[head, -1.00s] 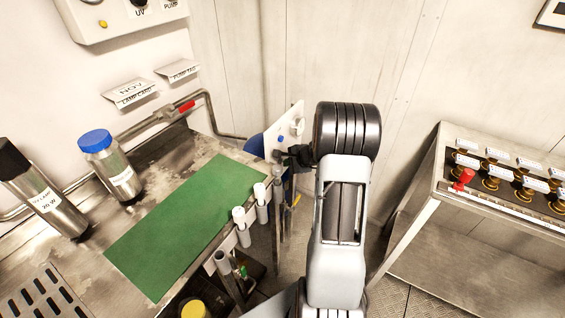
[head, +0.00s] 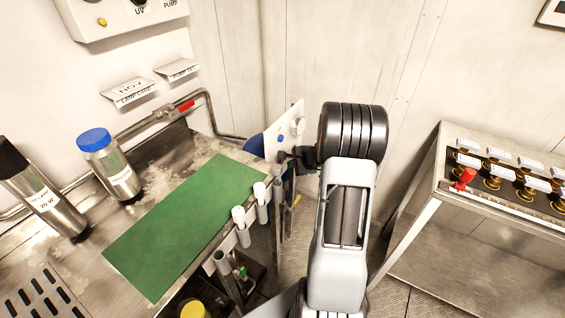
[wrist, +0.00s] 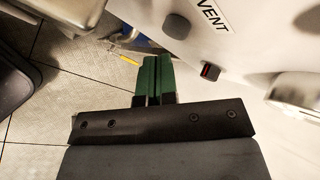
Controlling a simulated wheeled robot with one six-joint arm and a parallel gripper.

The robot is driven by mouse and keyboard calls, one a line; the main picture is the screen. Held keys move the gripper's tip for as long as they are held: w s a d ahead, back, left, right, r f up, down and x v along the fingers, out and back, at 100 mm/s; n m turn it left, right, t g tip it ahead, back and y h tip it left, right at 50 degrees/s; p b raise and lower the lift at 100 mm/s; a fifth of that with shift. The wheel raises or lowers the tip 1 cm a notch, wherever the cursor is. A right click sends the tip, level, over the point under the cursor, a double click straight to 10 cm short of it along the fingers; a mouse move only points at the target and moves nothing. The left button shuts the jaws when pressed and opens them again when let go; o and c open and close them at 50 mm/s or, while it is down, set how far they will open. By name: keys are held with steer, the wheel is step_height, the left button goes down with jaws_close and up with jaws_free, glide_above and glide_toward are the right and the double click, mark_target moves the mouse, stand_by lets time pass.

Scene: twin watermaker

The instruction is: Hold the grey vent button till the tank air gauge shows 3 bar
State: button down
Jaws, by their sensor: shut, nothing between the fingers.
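The white panel (head: 290,132) stands past the far end of the bench, with a blue tank (head: 256,145) partly seen behind it. In the wrist view the panel carries the VENT label (wrist: 212,16) and a round grey button (wrist: 177,26) near it. My gripper (wrist: 152,58) is shut, its green fingers together and empty. In the picture the fingertips lie below and left of the grey button, apart from it. In the head view my gripper (head: 297,156) is dark and small beside the panel. I see no readable tank air gauge.
A small dark part with a red mark (wrist: 210,72) and a silver round fitting (wrist: 295,92) are also on the panel. The bench with a green mat (head: 185,225) is left of my arm. A steel stand with labelled fittings (head: 505,175) is at right.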

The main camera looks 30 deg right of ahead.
steer(key=shift+s+d+b, duration=0.2)
steer(key=shift+s+d, duration=0.2)
steer(key=shift+s, duration=0.35)
steer(key=shift+s+d+b, duration=0.2)
steer(key=shift+s+d, duration=0.2)
steer(key=shift+s, duration=0.35)
steer(key=shift+s+d+b, duration=0.2)
steer(key=shift+s+d, duration=0.2)
steer(key=shift+s, duration=0.35)
